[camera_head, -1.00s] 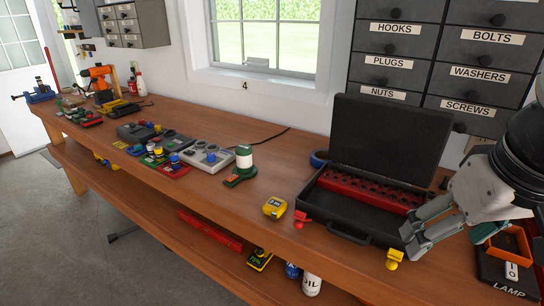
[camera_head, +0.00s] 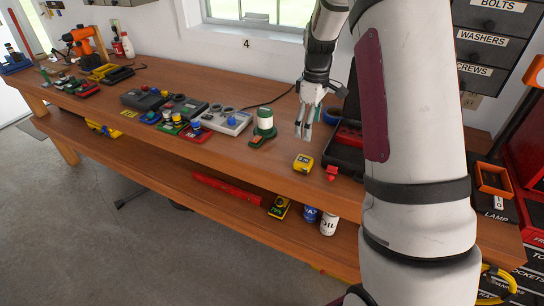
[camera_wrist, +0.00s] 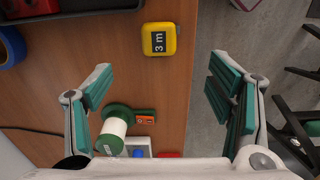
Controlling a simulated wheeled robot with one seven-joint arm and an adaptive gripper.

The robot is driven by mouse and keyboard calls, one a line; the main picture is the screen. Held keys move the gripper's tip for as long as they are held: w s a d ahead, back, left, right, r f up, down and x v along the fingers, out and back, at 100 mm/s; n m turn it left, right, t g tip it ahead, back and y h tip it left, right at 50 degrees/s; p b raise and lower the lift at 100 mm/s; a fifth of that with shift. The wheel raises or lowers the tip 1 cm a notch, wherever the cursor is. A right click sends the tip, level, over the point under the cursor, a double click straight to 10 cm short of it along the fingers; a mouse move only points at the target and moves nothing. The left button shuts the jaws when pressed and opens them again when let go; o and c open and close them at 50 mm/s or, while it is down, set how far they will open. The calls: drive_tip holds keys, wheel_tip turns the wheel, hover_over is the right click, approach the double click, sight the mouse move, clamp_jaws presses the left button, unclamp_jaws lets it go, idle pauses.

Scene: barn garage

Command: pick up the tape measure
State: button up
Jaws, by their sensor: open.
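The yellow tape measure (camera_head: 303,162) lies on the workbench near its front edge, left of the black case. In the wrist view the tape measure (camera_wrist: 158,39), marked "3 m", lies beyond my fingertips, roughly between their lines. My gripper (camera_head: 304,131) is above the bench, behind and apart from the tape measure. In the wrist view my gripper (camera_wrist: 161,82) has its green-padded fingers wide apart with nothing held between them.
A green-and-white object (camera_head: 265,125) stands close left of my gripper; it shows low between the fingers in the wrist view (camera_wrist: 114,128). The black case (camera_head: 343,158) is partly hidden by my arm. A red clamp-like piece (camera_head: 332,172) sits at the bench edge.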

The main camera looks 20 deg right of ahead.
drive_tip(key=p, duration=0.2)
hover_over(304, 160)
drive_tip(key=f, duration=0.9)
drive_tip(key=shift+w+a, duration=0.2)
drive_tip(key=shift+s+d+f+p, duration=0.1)
drive_tip(key=shift+f+p, duration=0.15)
drive_tip(key=shift+f, duration=0.95)
drive_tip(key=shift+s+d+f+p, duration=0.1)
drive_tip(key=shift+f+p, duration=0.15)
drive_tip(key=shift+f, duration=0.95)
drive_tip(key=shift+w+f, duration=0.1)
drive_tip(key=shift+f, duration=0.4)
drive_tip(key=c, duration=1.4)
